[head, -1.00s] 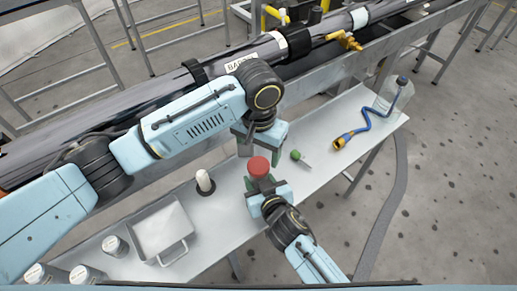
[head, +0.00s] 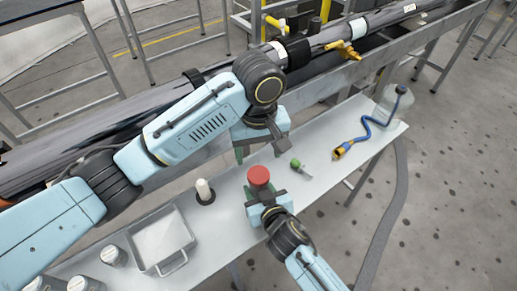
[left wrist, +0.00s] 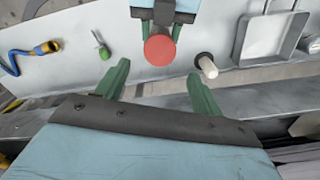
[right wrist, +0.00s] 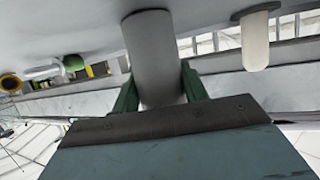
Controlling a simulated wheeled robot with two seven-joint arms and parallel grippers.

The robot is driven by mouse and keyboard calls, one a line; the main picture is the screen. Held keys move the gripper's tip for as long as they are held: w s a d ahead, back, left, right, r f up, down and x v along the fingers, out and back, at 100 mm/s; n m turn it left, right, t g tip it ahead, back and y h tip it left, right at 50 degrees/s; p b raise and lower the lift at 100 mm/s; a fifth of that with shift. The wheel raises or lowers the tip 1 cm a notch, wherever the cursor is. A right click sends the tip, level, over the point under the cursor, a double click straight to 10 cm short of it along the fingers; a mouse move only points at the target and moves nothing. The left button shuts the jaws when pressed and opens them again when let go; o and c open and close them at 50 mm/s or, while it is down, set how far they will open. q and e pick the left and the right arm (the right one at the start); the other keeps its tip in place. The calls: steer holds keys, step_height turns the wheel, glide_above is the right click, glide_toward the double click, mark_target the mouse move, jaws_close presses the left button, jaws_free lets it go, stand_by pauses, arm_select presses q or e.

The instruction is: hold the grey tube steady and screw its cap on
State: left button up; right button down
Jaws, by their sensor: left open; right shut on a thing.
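The grey tube (right wrist: 150,45) stands between the green fingers of my right gripper (right wrist: 160,85), which is shut on it. The red cap (head: 258,176) is seen from above, over the tube's upper end, and also shows in the left wrist view (left wrist: 159,50). I cannot tell how far it is threaded. My right gripper (head: 264,195) is just below the cap in the head view. My left gripper (head: 261,150) is open and empty, beyond the cap and apart from it. Its spread fingers (left wrist: 160,84) point toward the cap in the left wrist view.
A white cylinder on a dark base (head: 204,190) and a grey tray (head: 188,235) are left of the tube. A green-topped item (head: 297,164), a blue hose with a yellow end (head: 365,135) and a clear jug (head: 388,102) are to the right. A long dark tube runs behind.

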mark_target(259, 175)
arm_select(q)
steer(key=shift+f, duration=4.05)
steer(key=c, duration=1)
steer(key=m, duration=0.9)
steer(key=shift+m, duration=0.4)
steer(key=o, duration=1)
steer(key=shift+o, duration=0.4)
steer(key=shift+s, duration=0.1)
